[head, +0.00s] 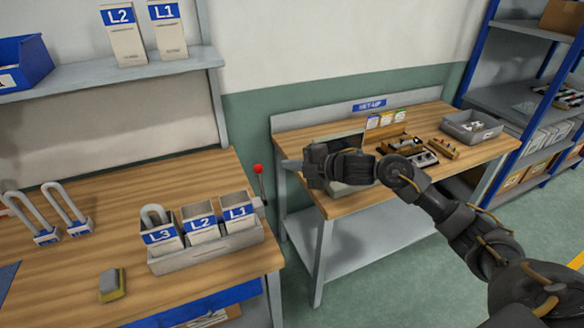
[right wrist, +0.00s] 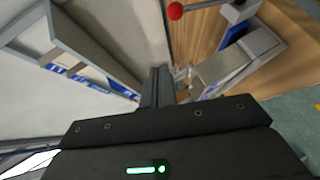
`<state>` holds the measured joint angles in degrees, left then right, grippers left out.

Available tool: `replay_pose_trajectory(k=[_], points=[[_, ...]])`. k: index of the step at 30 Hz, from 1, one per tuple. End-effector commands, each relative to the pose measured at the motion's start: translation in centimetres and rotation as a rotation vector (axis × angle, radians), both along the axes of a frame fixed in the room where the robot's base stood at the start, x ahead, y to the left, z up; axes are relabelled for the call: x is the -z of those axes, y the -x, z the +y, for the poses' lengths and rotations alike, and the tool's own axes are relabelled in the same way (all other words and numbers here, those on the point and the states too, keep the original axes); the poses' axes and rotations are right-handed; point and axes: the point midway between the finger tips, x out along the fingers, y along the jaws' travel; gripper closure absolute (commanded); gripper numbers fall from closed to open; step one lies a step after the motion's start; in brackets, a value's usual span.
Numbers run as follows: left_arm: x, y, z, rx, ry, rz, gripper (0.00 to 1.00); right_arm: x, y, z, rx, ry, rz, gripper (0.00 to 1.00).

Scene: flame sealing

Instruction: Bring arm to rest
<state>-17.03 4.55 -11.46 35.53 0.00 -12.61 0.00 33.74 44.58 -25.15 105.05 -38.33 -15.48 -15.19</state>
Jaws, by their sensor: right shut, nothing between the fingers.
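My right arm (head: 450,212) reaches in from the right in the head view. My right gripper (head: 288,164) points left, in front of the set-up table and to the right of the red-knobbed lever (head: 258,170). It is shut and empty. In the right wrist view its narrow fingers (right wrist: 162,86) are together, with nothing seen between them. The red knob (right wrist: 176,10) shows near the top of that view. My left gripper is not in view.
The left bench (head: 110,220) carries a grey holder (head: 210,255) with labelled bins, padlock-like shackles (head: 65,205) and a sponge (head: 112,285). The set-up table (head: 350,204) holds a grey bin (head: 472,126) and small parts. A blue-framed rack (head: 508,98) stands at right.

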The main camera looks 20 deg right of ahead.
Motion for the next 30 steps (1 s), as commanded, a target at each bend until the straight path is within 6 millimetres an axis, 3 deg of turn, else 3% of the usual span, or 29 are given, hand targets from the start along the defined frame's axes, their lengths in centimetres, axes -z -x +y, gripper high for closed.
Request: replay_pose_trajectory(k=[15, 19, 23, 26, 30], points=[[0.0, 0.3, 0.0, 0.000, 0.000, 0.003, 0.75, -0.1, 0.1, -0.1, 0.000, -0.001, 0.001, 1.00], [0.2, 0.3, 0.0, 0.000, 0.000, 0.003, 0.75, 2.0, -0.4, -0.3, 0.030, -0.039, 0.042, 1.00], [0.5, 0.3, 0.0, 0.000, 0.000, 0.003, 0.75, 8.7, -1.3, -1.4, 0.138, -0.154, 0.168, 1.00], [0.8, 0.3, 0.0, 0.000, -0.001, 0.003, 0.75, 16.4, -1.0, -2.7, 0.263, -0.262, 0.302, 1.00], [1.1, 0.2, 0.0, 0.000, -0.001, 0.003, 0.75, 27.5, 1.6, -4.3, 0.448, -0.380, 0.482, 1.00]])
